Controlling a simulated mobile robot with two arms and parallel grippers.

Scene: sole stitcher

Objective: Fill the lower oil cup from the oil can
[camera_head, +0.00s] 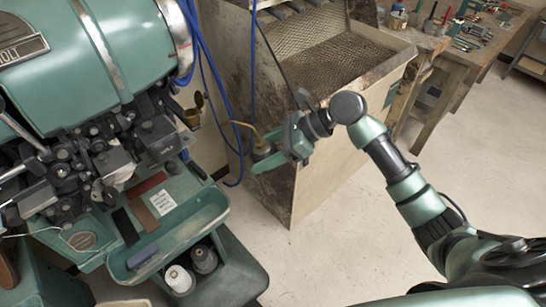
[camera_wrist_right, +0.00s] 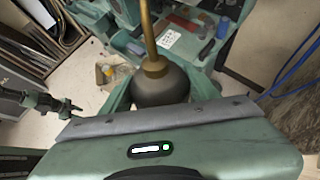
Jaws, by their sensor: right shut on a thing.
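The oil can has a dark, rounded body (camera_head: 262,150) and a thin brass spout that points left toward the machine in the head view. In the right wrist view the can (camera_wrist_right: 160,86) stands between the jaws with its spout rising. My right gripper (camera_head: 272,157) is shut on the can, in the air right of the machine. A small brass oil cup (camera_head: 192,116) with a raised lid sits on the machine's side, left of the spout tip and apart from it. A green and black arm end, seemingly my left gripper (camera_wrist_right: 66,108), shows small; its jaws are unclear.
The green stitching machine (camera_head: 75,60) fills the left. Its tray (camera_head: 170,240) holds tools and a label, with two thread spools (camera_head: 180,279) below. Blue cables (camera_head: 222,110) hang behind the spout. A grimy bin (camera_head: 335,150) stands behind my gripper. A workbench (camera_head: 450,60) is at the back right.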

